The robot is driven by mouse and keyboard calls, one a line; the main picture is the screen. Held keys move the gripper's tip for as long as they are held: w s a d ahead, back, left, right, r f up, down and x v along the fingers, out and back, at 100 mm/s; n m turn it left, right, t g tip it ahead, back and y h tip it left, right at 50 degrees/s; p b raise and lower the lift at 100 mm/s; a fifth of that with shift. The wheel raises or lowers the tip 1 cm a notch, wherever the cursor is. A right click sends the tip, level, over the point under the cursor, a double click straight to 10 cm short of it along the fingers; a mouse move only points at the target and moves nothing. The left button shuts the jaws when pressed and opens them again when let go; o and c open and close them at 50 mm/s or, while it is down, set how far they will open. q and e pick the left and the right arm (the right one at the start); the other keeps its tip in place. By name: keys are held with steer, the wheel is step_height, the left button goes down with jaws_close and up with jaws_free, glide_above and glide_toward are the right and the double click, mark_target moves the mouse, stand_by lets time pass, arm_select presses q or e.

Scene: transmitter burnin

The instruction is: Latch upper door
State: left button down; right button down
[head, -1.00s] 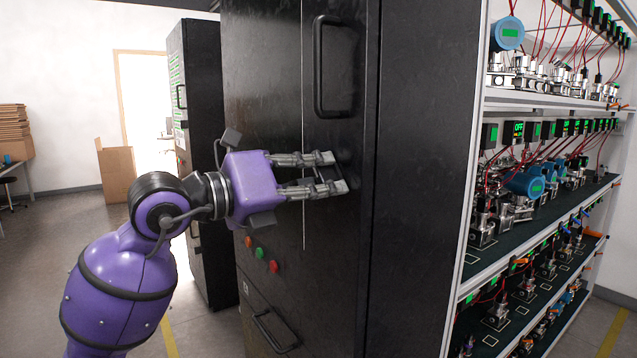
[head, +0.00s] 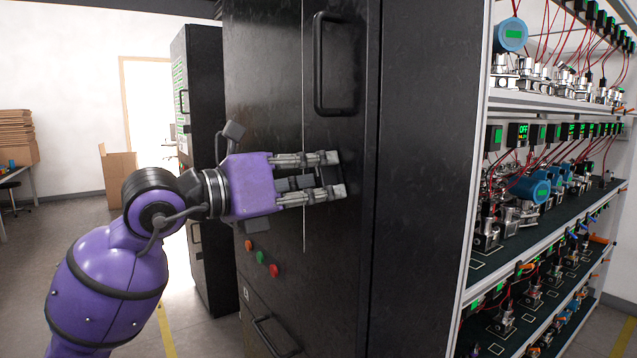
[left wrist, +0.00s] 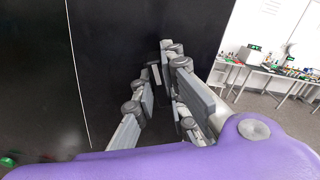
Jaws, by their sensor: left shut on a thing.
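The black upper door (head: 340,130) of the tall cabinet looks closed, its face flush with the cabinet front. A long black bar handle (head: 319,65) stands on it. My left gripper (head: 333,175) is at the door face below this handle, its grey fingers pointing right. It is shut on a small dark latch, mostly hidden between the fingers against the black door. The left wrist view also shows the gripper (left wrist: 160,70) with its fingertips close to the dark door face (left wrist: 115,40). My right gripper is out of view.
Orange, green and red buttons (head: 261,257) sit below the gripper. A lower handle (head: 272,335) is beneath them. A shelf rack (head: 478,225) with transmitters and red wires stands at the right. Another black cabinet (head: 205,90) stands behind at left.

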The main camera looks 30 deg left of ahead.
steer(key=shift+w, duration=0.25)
arm_select(q)
steer(key=shift+f+m+b, duration=0.1)
steer(key=shift+m+b, duration=0.25)
steer(key=shift+m, duration=0.35)
steer(key=shift+m+b, duration=0.45)
steer(key=shift+m, duration=0.55)
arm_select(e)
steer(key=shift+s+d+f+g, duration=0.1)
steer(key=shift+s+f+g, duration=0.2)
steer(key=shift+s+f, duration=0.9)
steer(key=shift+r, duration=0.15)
arm_select(q)
steer(key=shift+m, duration=0.5)
steer(key=shift+m+b, duration=0.3)
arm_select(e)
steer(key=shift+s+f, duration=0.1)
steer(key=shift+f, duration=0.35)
